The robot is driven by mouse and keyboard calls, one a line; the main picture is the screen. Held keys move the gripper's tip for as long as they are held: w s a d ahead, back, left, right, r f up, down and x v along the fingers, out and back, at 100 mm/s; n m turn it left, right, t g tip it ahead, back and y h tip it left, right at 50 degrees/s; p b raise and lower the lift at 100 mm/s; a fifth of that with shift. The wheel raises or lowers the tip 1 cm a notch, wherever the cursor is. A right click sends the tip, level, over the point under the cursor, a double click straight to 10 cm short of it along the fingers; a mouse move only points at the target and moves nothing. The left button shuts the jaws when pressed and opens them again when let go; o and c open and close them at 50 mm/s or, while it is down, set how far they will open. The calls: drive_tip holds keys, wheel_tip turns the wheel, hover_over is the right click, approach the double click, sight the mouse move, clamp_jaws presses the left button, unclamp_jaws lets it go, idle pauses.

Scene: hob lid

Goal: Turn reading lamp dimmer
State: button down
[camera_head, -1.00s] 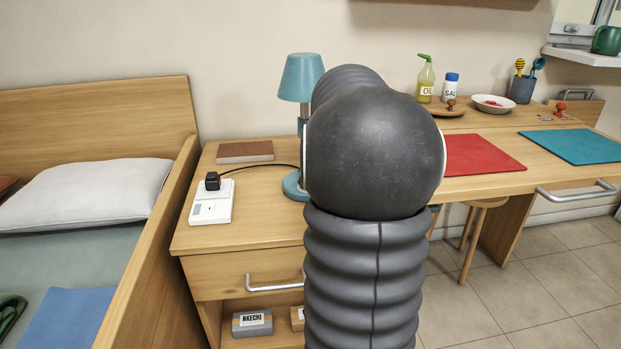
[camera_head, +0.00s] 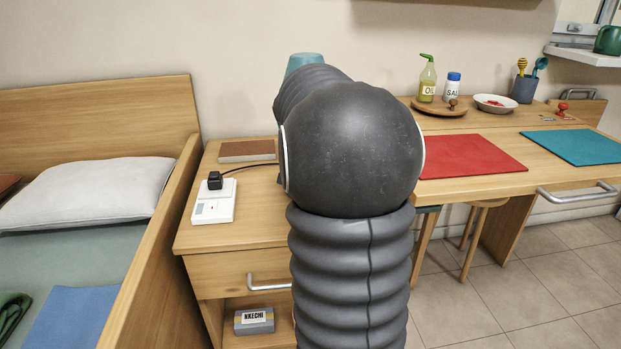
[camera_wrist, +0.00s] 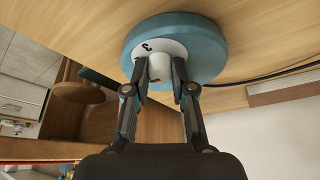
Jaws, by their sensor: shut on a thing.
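The reading lamp's round teal base (camera_wrist: 205,40) sits on the wooden bedside cabinet top and shows in the wrist view. A white dial plate (camera_wrist: 147,47) with a dark mark lies on the base, with the white dimmer knob (camera_wrist: 159,68) at it. My gripper (camera_wrist: 162,77) has its two fingers on either side of the knob, shut on it. In the head view, only the top of the teal lampshade (camera_head: 303,60) shows above my arm. The lamp's base, the dimmer and my gripper are hidden there behind my arm.
A white switch box (camera_head: 213,202) with a black plug and a brown book (camera_head: 247,150) lie on the cabinet (camera_head: 225,238). The bed (camera_head: 100,120) stands left. The desk at right holds a red mat (camera_head: 470,156) and a teal mat (camera_head: 575,147).

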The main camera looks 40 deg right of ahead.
drive_tip(key=m+g, duration=0.1)
drive_tip(key=m, duration=0.3)
drive_tip(key=shift+w+m+g+h+b, duration=0.15)
drive_tip(key=shift+m+g+h+b, duration=0.15)
drive_tip(key=shift+m+g+b, duration=0.1)
idle(0.4)
drive_tip(key=c, duration=1)
unclamp_jaws()
drive_tip(key=v, duration=1.2)
